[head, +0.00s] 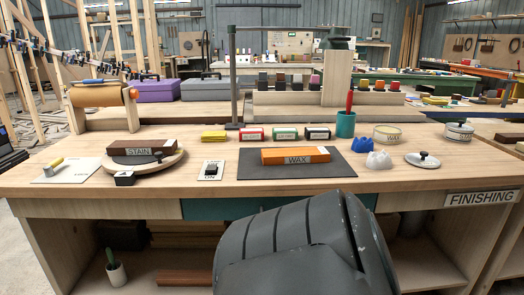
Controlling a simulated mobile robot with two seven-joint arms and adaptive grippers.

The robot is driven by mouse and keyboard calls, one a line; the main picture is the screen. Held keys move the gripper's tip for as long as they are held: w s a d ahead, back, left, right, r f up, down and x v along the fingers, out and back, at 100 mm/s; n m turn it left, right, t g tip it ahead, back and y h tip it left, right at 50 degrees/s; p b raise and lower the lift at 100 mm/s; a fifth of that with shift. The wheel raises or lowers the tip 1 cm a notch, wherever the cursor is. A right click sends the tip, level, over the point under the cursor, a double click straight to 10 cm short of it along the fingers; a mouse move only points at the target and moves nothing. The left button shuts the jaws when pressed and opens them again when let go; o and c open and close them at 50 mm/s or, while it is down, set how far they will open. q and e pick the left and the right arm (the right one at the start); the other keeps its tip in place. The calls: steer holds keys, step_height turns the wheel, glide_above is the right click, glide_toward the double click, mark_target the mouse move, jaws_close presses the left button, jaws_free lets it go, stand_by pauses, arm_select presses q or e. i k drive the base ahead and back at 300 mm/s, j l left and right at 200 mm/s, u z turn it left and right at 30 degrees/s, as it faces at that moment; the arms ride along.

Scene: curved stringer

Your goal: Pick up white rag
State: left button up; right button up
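A small crumpled white rag (379,161) rests on the workbench top (225,193), right of the dark mat and close in front of a similar blue rag (365,143). Nothing is holding the white rag. Neither of my grippers shows in the head view. A large dark grey link of my own arm fills the lower middle and hides part of the bench front.
Left of the rags, an orange WAX block (296,156) lies on a dark mat (252,164). A teal cup (345,125) with a red-handled tool and a round tin (387,134) stand behind. Bare wood lies in front.

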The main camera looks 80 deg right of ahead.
mark_target(376, 162)
steer(key=z, duration=3.35)
